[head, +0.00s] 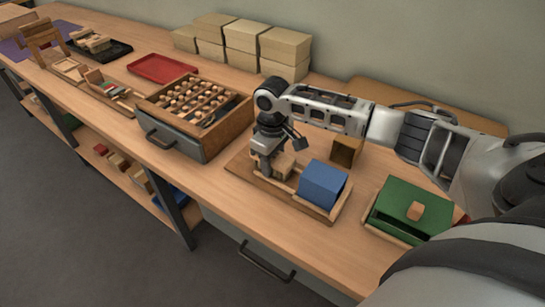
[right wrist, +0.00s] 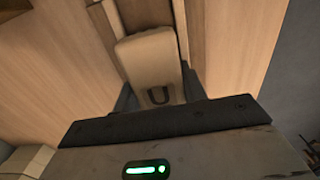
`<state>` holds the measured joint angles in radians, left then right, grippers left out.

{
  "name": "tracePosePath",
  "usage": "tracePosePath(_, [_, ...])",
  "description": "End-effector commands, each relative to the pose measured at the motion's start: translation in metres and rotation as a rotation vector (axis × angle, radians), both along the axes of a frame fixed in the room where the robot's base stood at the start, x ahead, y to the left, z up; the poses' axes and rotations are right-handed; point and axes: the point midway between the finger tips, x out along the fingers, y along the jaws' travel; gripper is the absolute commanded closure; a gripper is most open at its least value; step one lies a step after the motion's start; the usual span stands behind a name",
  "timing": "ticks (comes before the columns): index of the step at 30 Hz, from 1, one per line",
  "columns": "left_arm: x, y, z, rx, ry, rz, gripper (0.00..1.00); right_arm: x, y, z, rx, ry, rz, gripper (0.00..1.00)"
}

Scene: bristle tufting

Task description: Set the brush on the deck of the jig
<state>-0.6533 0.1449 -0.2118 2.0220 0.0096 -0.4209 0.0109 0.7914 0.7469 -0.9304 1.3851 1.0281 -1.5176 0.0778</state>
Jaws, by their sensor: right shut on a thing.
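My right gripper (head: 268,166) points down over the left part of a low wooden fixture (head: 334,215), which looks like the jig. It is shut on a pale wooden block with rounded corners, apparently the brush (right wrist: 150,62); a dark U-shaped mark shows on its near end. The brush (head: 284,165) also shows beside the fingers in the head view. A blue block (head: 322,184) stands on the right part of the fixture. Whether the brush touches the deck under it, I cannot tell. Bristles are not visible. My left gripper is not in view.
A wooden drawer box (head: 182,142) with several small knobs stands left of the fixture. A green box (head: 411,208) is at the right and a small brown open box (head: 345,151) behind. A red tray (head: 162,68) and stacked cartons (head: 284,48) stand farther back.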

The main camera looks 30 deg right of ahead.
Motion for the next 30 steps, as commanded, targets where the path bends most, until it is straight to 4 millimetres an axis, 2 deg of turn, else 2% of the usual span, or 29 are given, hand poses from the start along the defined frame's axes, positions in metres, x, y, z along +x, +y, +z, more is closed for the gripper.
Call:
tracePosePath(3, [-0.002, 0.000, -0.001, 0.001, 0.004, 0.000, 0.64, 0.000, 0.000, -0.001, 0.000, -0.001, 0.000, 0.77])
tracePosePath(4, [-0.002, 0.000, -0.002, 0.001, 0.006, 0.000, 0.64, 0.000, 0.000, -0.002, 0.001, 0.000, 0.000, 0.56])
tracePosePath(6, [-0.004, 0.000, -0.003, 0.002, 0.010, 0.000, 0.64, 0.000, 0.001, -0.002, 0.001, 0.000, 0.001, 0.37])
tracePosePath(15, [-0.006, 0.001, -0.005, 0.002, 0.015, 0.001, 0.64, -0.001, 0.001, -0.002, 0.001, 0.003, 0.002, 0.37])
tracePosePath(19, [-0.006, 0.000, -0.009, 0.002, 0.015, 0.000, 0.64, 0.000, 0.000, 0.008, 0.000, -0.002, 0.003, 0.37])
tracePosePath(30, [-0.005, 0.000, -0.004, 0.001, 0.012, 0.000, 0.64, 0.001, 0.001, 0.089, 0.002, -0.005, 0.000, 0.37])
